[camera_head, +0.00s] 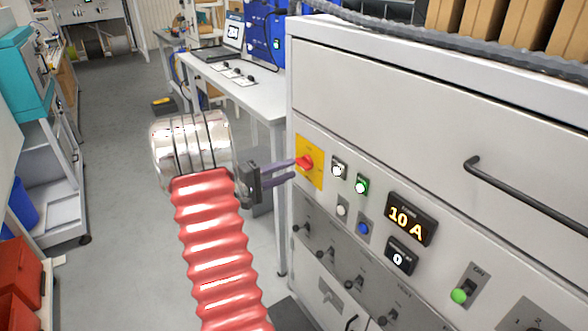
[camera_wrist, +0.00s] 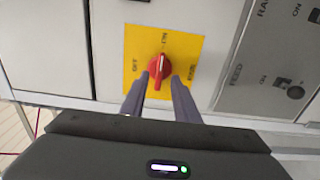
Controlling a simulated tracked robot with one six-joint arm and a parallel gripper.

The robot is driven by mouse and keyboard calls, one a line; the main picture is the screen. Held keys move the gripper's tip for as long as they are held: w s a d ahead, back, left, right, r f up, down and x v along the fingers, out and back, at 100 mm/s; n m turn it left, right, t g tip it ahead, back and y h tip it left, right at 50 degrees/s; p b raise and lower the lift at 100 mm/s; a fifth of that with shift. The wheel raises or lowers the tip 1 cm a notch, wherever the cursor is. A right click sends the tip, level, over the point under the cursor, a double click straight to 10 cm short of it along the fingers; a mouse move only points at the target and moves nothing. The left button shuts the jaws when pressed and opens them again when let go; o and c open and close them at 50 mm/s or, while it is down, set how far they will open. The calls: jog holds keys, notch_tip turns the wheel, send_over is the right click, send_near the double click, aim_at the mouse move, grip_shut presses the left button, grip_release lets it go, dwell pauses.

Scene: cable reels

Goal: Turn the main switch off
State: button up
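The main switch is a red rotary knob (camera_head: 306,162) on a yellow plate (camera_head: 314,178) at the left end of the grey cabinet's front. In the wrist view the red knob (camera_wrist: 159,66) stands upright on the plate (camera_wrist: 136,45), its light mark at the top by the "ON" label; "OFF" is at its left. My gripper (camera_head: 291,170) faces the plate with its two purple fingers apart. In the wrist view my gripper's fingertips (camera_wrist: 159,82) lie on either side of the knob's lower part, with visible gaps. Whether they touch the plate cannot be told.
Right of the plate are a white button (camera_head: 338,168), a green button (camera_head: 361,186), a blue button (camera_head: 363,228) and a "10 A" display (camera_head: 409,218). A black handle (camera_head: 520,200) sticks out at the right. A workbench (camera_head: 252,97) stands behind; the floor (camera_head: 110,150) at left is clear.

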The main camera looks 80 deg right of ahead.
aim_at(299, 165)
jog(key=shift+x, duration=1.65)
jog(key=shift+c, duration=0.5)
grip_shut()
jog(key=shift+a, duration=0.1)
